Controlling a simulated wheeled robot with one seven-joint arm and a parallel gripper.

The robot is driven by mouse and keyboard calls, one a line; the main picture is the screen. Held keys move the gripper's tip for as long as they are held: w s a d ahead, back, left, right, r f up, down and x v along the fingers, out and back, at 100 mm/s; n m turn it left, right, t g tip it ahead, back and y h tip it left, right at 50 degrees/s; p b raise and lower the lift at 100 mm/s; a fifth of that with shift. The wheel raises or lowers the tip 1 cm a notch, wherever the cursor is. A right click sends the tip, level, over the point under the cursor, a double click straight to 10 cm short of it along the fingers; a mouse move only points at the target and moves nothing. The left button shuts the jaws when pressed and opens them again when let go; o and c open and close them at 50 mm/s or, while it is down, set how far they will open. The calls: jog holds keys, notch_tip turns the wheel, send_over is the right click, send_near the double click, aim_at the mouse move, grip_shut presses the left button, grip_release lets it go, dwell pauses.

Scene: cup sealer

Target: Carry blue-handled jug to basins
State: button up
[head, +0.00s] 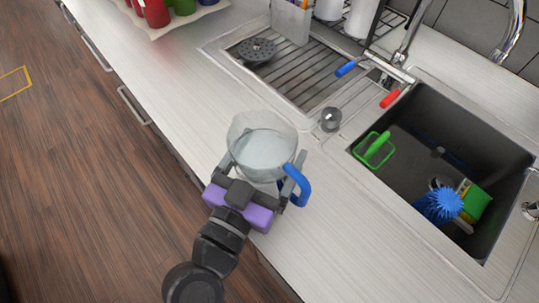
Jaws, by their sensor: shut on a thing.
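The blue-handled jug (262,134) is clear, with a blue handle (297,185) on its right side. It is near the front edge of the counter, left of the sink. My gripper (259,172) is shut on the jug, its fingers on either side of the body. Whether the jug touches the counter I cannot tell. The dark basin (408,112) is to the right of the jug. It holds a green-framed item (374,148), a blue spiky brush (440,204) and a green and yellow sponge (475,203).
A ribbed drainboard (300,75) with a black round strainer (257,50) lies behind the jug. A faucet (405,45) with blue and red handles stands between it and the basin. A small grey round knob (330,119) is near the jug. Red and green cups (155,12) stand far left.

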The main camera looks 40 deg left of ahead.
jog(key=shift+f, duration=1.05)
jog(key=shift+f+b, duration=0.2)
jog(key=shift+b, duration=0.1)
jog(key=o, duration=1.9)
jog(key=shift+r, duration=0.1)
jog(key=b+v, duration=0.2)
jog(key=v, duration=1)
jog(key=shift+b, duration=0.4)
